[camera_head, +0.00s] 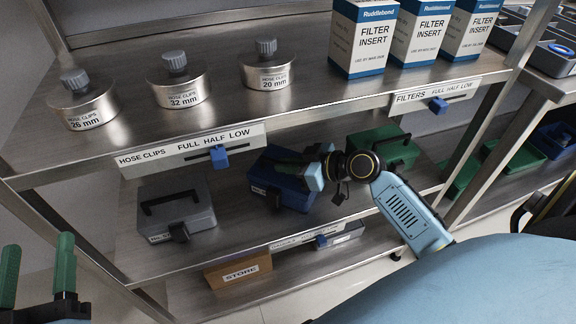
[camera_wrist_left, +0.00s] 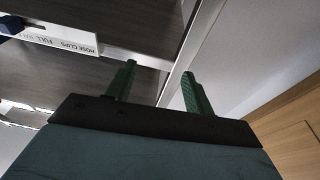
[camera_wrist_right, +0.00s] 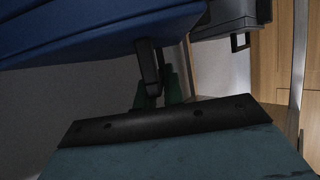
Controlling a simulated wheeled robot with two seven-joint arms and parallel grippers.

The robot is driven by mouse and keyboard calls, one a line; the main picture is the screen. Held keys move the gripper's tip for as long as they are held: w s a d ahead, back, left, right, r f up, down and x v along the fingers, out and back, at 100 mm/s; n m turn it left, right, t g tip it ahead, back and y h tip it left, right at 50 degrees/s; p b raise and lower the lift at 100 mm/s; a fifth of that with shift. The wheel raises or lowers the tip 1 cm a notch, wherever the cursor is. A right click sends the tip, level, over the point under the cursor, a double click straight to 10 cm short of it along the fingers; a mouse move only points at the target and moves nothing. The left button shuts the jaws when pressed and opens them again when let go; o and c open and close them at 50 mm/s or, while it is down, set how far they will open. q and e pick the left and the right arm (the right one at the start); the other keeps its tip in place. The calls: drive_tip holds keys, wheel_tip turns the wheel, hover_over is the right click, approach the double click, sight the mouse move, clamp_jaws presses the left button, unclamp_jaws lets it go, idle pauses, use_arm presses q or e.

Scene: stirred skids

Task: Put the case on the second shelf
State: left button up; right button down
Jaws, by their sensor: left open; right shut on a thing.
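A blue case (camera_head: 290,192) is at the middle level of the rack, between a grey case (camera_head: 185,220) and a green case (camera_head: 385,146). My right gripper (camera_head: 287,165) is shut on the blue case, reaching over it from the right. The right wrist view shows the blue case (camera_wrist_right: 90,30) close up, with a dark handle-like part (camera_wrist_right: 150,68) at the fingers (camera_wrist_right: 158,88). I cannot tell whether the case touches the shelf (camera_head: 125,247). My left gripper (camera_head: 37,268) is open and empty at the lower left; its spread fingers show in the left wrist view (camera_wrist_left: 158,88).
The top shelf holds several hose-clip tins (camera_head: 175,82) and filter boxes (camera_head: 361,38). A label rail (camera_head: 195,150) runs along its front edge. The bottom shelf holds a brown STORE box (camera_head: 238,271). A metal post (camera_head: 490,120) stands right of the cases.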

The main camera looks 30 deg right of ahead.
drive_tip(key=shift+r, duration=0.15)
drive_tip(key=c, duration=1.5)
unclamp_jaws()
drive_tip(key=shift+s, duration=0.1)
